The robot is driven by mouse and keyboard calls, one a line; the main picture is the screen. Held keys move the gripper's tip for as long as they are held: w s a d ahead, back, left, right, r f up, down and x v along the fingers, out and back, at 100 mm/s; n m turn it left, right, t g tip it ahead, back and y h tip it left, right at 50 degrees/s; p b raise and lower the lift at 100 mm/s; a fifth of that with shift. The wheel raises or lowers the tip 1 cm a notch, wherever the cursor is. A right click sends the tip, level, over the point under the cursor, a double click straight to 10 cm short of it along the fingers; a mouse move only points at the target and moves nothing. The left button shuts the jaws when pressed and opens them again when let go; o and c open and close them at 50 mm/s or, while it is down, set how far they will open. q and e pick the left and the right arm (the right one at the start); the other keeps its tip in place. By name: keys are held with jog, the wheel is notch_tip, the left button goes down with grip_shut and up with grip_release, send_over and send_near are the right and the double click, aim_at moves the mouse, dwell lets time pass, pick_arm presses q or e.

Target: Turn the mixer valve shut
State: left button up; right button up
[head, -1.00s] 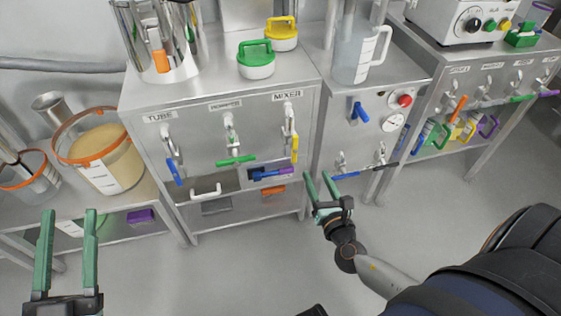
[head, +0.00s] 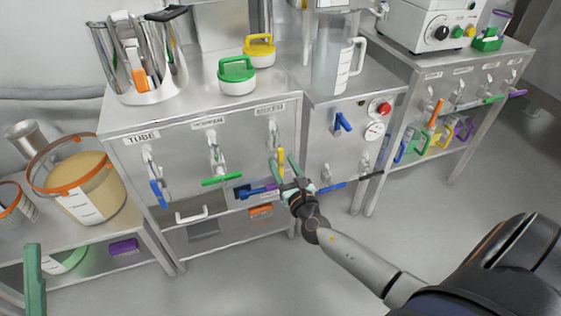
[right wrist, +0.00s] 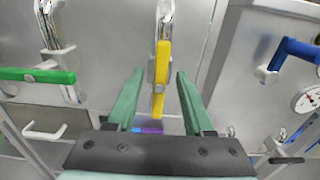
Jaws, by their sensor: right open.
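The mixer valve is the one under the right-hand label on the steel cabinet front. Its yellow lever (head: 281,157) hangs straight down from a metal fitting and also shows in the right wrist view (right wrist: 161,80). My right gripper (head: 286,166) is open in front of the lever. In the right wrist view its green fingers (right wrist: 160,78) stand one on each side of the yellow lever, with gaps on both sides. Contact is not visible. My left gripper (head: 34,262) shows only one green finger at the lower left edge; the rest is out of frame.
On the same panel, a green lever (head: 221,179) lies level and a blue lever (head: 158,194) hangs down under the TUBE label. A tray with blue and purple items (head: 257,191) is just below the yellow lever. A gauge cabinet (head: 330,160) stands to the right.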

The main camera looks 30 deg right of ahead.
jog(key=shift+x, duration=0.95)
grip_shut()
